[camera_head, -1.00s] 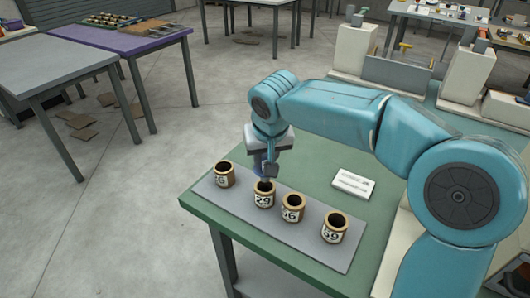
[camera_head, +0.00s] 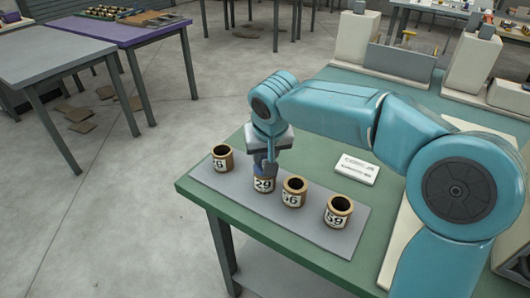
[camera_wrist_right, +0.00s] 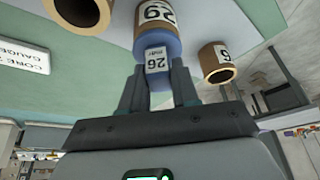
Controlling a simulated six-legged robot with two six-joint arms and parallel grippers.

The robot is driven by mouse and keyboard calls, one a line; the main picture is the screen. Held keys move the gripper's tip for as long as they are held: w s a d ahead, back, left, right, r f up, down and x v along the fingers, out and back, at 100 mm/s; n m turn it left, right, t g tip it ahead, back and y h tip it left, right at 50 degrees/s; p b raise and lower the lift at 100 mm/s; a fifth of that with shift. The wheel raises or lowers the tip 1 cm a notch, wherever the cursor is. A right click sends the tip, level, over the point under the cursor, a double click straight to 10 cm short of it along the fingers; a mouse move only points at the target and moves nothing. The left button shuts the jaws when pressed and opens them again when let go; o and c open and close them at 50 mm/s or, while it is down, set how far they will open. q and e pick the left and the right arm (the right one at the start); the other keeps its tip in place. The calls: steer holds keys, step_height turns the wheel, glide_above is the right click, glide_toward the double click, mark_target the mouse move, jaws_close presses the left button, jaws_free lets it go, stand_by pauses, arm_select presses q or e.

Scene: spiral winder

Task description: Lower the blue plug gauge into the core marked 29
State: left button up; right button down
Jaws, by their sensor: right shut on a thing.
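The blue plug gauge (camera_wrist_right: 157,42) is between the fingers of my right gripper (camera_wrist_right: 157,84), which is shut on it. In the head view the gauge (camera_head: 262,167) is right at the top of the tan core marked 29 (camera_head: 264,186). In the right wrist view its wide blue part meets the mouth of that core (camera_wrist_right: 155,14), roughly in line with it. How deep it sits inside is hidden. My right gripper (camera_head: 268,165) points down over the core. My left gripper is not in view.
The cores stand in a row on a grey mat (camera_head: 300,225): one to the left (camera_head: 222,158), two to the right (camera_head: 294,191) (camera_head: 338,211). A white sign (camera_head: 357,168) lies behind them on the green table (camera_head: 320,125). Open floor is left of the table.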

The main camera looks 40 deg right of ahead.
steer(key=c, duration=0.8)
jaws_free()
steer(key=p+v, duration=0.2)
steer(key=v, duration=1.4)
steer(key=shift+r+p, duration=0.2)
steer(key=shift+p, duration=0.15)
steer(key=shift+s, duration=0.1)
